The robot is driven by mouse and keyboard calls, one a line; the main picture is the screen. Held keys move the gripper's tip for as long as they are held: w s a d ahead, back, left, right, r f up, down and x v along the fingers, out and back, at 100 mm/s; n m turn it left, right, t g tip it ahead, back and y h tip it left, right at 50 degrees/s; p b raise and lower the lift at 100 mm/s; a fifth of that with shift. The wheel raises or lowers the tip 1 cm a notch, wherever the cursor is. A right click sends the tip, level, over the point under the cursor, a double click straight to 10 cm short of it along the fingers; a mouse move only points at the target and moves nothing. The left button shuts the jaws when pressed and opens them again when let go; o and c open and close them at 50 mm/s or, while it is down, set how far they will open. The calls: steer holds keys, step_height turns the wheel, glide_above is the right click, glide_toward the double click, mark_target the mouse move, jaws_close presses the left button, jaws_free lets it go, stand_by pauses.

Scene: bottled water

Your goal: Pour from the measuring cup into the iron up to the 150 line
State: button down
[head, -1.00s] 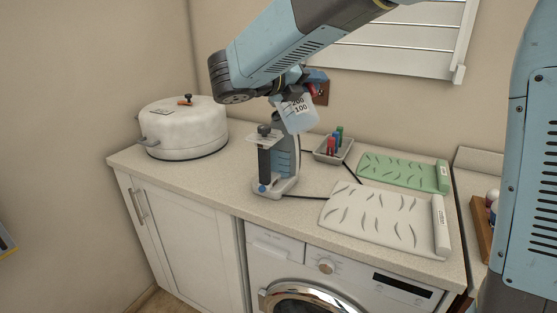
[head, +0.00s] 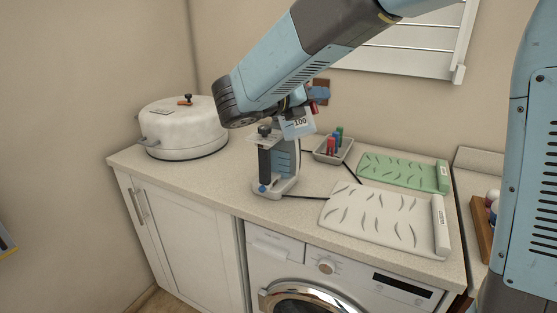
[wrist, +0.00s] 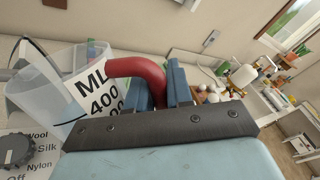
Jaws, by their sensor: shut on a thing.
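The measuring cup (head: 298,125) is a clear cup with black numbers, held just above and right of the iron's top. In the wrist view the cup (wrist: 85,95) shows an ML scale and a red handle (wrist: 140,72). My gripper (wrist: 162,88) is shut on that handle between its blue fingers. The iron (head: 276,170) stands upright on the counter, with a blue marked strip on its side. Its dial (wrist: 18,150), with fabric names, is at the lower left of the wrist view, beside the cup. The liquid level in either is not readable.
A white round lidded appliance (head: 183,130) stands left on the counter (head: 220,185). A grey tray (head: 345,158) with coloured items is behind right of the iron. A green board (head: 398,170) and a white board (head: 375,216) lie right. A dark cord runs from the iron.

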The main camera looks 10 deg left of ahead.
steer(key=shift+s+f+m, duration=0.1)
steer(key=shift+f+m, duration=0.2)
steer(key=shift+d, duration=0.1)
steer(key=s+d+r+m+t, duration=0.1)
steer(key=s+d+r+m, duration=0.2)
steer(key=s+r+m, duration=0.2)
steer(key=shift+d+r+m, duration=0.25)
steer(key=shift+r+m, duration=0.25)
steer(key=shift+m, duration=0.1)
stand_by(0.7)
steer(key=shift+s, duration=0.1)
stand_by(0.6)
